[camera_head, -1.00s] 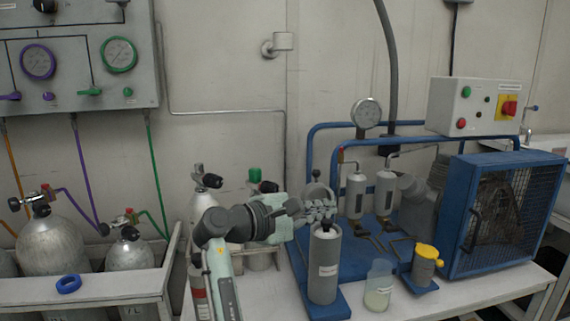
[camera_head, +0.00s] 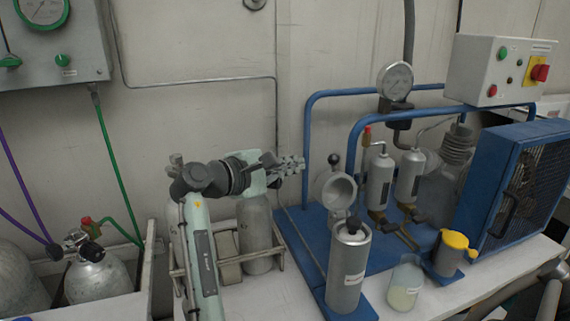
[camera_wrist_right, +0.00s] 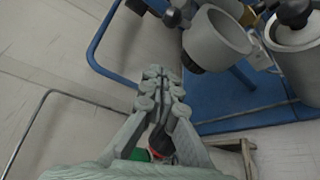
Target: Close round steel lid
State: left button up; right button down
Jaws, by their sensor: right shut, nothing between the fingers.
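The round steel lid (camera_head: 337,191) stands open, tipped up behind the grey cylinder (camera_head: 349,268), its hollow face toward me. A dark ball knob shows at its top edge. In the right wrist view the lid (camera_wrist_right: 216,40) is up and to the right of my fingertips, and the cylinder (camera_wrist_right: 300,62) is farther right with a black knob on top. My right gripper (camera_head: 298,164) is shut and empty, left of the lid and a little above it, apart from it. It also shows in the right wrist view (camera_wrist_right: 160,78). My left gripper is not in view.
The blue compressor frame (camera_head: 312,135) with a pressure gauge stands behind and right. A beaker (camera_head: 405,284) and a yellow-capped pot (camera_head: 449,254) stand right of the cylinder.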

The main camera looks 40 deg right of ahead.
aim_at(319, 175)
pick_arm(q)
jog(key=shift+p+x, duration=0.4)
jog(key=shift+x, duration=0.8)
pick_arm(e)
jog(key=s+d, duration=0.1)
jog(key=d, duration=0.2)
jog(key=s+d, duration=0.1)
jog(key=d, duration=0.1)
jog(key=shift+s+r, duration=0.3)
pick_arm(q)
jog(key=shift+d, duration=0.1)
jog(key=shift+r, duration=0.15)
